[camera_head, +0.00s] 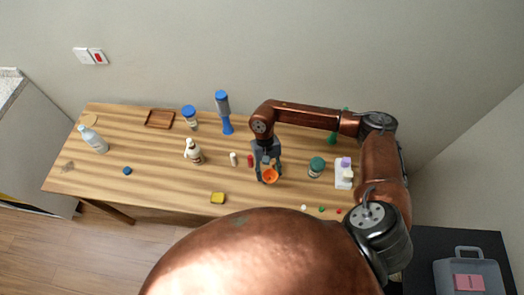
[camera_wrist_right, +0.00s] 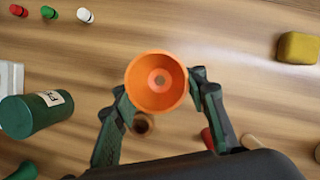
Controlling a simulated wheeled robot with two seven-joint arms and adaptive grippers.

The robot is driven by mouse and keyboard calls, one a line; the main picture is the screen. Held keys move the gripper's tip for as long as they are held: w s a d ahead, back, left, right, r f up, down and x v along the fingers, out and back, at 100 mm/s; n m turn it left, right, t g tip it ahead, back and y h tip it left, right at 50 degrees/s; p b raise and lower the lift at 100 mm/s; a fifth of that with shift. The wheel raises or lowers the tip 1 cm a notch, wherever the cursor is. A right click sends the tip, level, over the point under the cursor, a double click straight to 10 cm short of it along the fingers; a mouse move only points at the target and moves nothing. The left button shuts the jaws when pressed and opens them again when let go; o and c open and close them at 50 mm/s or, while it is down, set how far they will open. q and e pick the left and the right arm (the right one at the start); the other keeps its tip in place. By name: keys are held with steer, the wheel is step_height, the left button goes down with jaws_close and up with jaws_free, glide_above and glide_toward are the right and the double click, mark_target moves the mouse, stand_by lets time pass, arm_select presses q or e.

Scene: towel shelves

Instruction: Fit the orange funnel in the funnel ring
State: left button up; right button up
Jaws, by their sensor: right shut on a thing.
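The orange funnel (camera_head: 270,175) is between the fingers of my right gripper (camera_head: 268,169), over the front middle of the table. In the right wrist view the funnel (camera_wrist_right: 157,84) shows its open wide mouth toward the camera, with the right gripper's fingers (camera_wrist_right: 160,84) shut on it from both sides. A small brown round thing (camera_wrist_right: 143,124) shows partly behind the funnel in that view; I cannot tell whether it is the funnel ring. I cannot make out the ring for sure in the head view. My left gripper is not in view.
A green-lidded jar (camera_head: 316,166) and a white holder (camera_head: 344,174) stand right of the gripper. A small red bottle (camera_head: 250,160) and a white pump bottle (camera_head: 193,151) stand to its left. A yellow block (camera_head: 218,198) lies near the front edge. The table's left part has free room.

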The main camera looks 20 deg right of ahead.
arm_select(q)
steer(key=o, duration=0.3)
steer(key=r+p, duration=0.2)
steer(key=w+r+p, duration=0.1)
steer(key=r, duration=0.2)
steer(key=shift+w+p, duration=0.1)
steer(key=shift+p, duration=0.3)
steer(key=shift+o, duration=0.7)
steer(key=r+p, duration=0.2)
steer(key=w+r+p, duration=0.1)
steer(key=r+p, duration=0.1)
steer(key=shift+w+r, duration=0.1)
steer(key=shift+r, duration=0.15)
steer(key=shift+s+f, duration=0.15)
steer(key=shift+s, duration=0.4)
arm_select(e)
steer(key=w+d+r+m+t+y, duration=0.2)
steer(key=w+d+r+m+y, duration=0.1)
steer(key=m, duration=0.9)
steer(key=w+d+r, duration=0.1)
steer(key=w+d, duration=0.1)
steer(key=d, duration=0.1)
steer(key=shift+w+d+r+t+y, duration=0.15)
steer(key=shift+d+r+t+y, duration=0.15)
steer(key=shift+r+t+y, duration=0.1)
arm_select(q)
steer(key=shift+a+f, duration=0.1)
